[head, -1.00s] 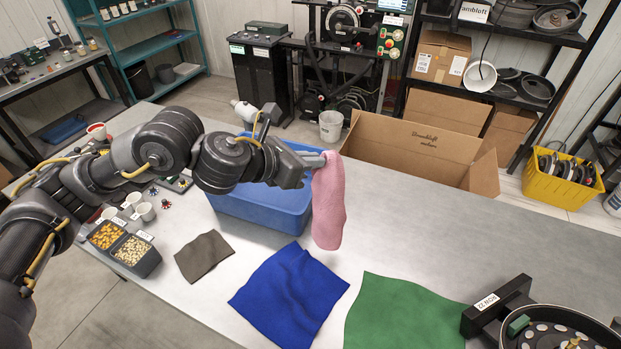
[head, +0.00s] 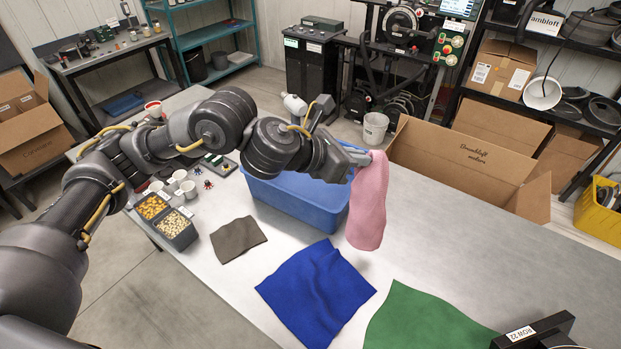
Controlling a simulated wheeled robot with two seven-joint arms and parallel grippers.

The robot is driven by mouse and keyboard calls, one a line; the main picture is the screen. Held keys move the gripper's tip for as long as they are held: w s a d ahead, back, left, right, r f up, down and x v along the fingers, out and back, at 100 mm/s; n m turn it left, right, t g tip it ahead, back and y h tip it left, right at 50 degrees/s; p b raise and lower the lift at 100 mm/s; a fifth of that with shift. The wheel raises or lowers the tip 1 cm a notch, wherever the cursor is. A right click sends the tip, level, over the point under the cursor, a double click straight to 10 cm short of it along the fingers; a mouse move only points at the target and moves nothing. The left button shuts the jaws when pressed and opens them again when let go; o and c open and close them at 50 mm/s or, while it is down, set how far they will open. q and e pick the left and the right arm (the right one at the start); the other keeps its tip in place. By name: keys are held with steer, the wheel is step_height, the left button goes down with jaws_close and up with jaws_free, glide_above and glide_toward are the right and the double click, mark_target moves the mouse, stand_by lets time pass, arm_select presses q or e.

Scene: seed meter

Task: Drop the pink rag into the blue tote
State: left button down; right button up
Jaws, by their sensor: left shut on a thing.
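My left gripper (head: 366,158) is shut on the top of the pink rag (head: 368,207), which hangs down from it. The rag hangs just off the right end of the blue tote (head: 300,205), overlapping its right edge in the head view. The tote stands on the grey table, and my left arm passes over it and hides most of its opening. I cannot see its inside well. My right gripper is not in view.
On the table (head: 452,235) lie a brown cloth (head: 238,239), a blue cloth (head: 315,292) and a green cloth (head: 425,322). Left are bins of seeds (head: 176,226) and small white cups (head: 188,188). An open cardboard box (head: 450,170) stands behind the table.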

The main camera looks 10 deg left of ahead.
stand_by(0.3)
arm_select(q)
steer(key=s+a+f+b, duration=0.1)
steer(key=s+f+b, duration=0.2)
steer(key=f, duration=0.5)
steer(key=s+a+f+b, duration=0.2)
steer(key=f+b, duration=0.4)
steer(key=f, duration=0.2)
steer(key=s+a+f+m+b, duration=0.1)
steer(key=s+a+f+b, duration=0.1)
steer(key=f+b, duration=0.3)
step_height(320, 180, down, 3)
steer(key=shift+s+a+f+g+h, duration=0.25)
steer(key=shift+s+g+h, duration=0.15)
steer(key=shift+s, duration=0.45)
